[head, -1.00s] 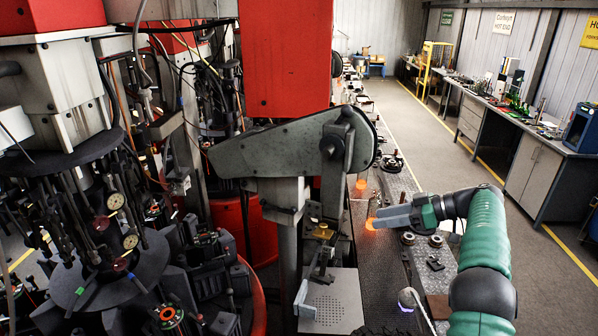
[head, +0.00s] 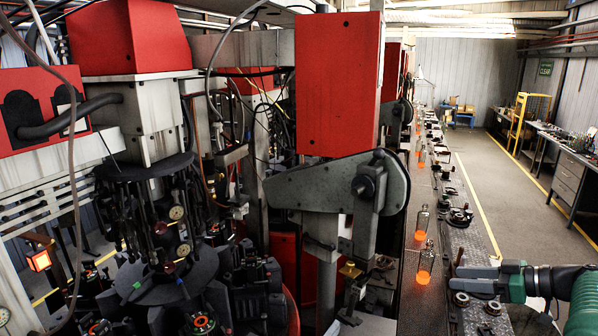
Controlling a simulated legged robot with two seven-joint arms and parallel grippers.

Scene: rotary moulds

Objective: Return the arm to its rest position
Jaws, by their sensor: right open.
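My right arm (head: 583,295), green with a dark wrist, comes in at the lower right edge. Its grey gripper (head: 456,280) is open and empty and points left over the conveyor's right side. A clear glass bottle with a glowing orange base (head: 426,264) stands upright just left of the fingertips, apart from them. A second glowing bottle (head: 422,224) stands upright behind it. My left gripper is not in view.
The conveyor (head: 418,300) runs away toward the back, with more glowing bottles (head: 421,160) farther along. A grey machine arm with a red housing (head: 338,90) stands left of it. Small round metal parts (head: 461,300) lie below the gripper. The aisle floor (head: 510,215) is clear.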

